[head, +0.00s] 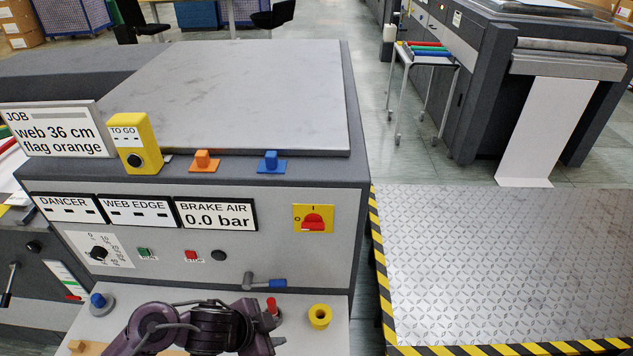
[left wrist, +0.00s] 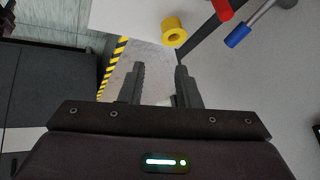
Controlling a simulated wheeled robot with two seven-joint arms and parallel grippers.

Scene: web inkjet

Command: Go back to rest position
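My left arm comes in low in the head view, over the shelf (head: 330,300) at the foot of the control panel. Its gripper (head: 268,330) is at the bottom edge, near a small red-topped piece (head: 271,304), and is partly cut off. In the left wrist view my left gripper (left wrist: 158,82) has its two dark fingers apart with nothing between them. A yellow ring-shaped part (left wrist: 174,32) lies beyond the fingertips; it also shows in the head view (head: 320,316), right of the gripper. My right gripper is in neither view.
A panel lever with a blue grip (head: 266,283) sticks out above the arm. A blue knob (head: 98,301) stands on the shelf at left. A checker-plate platform (head: 500,260) with striped edges lies right. A yellow TO GO counter (head: 134,143) and orange and blue blocks stand on the ledge.

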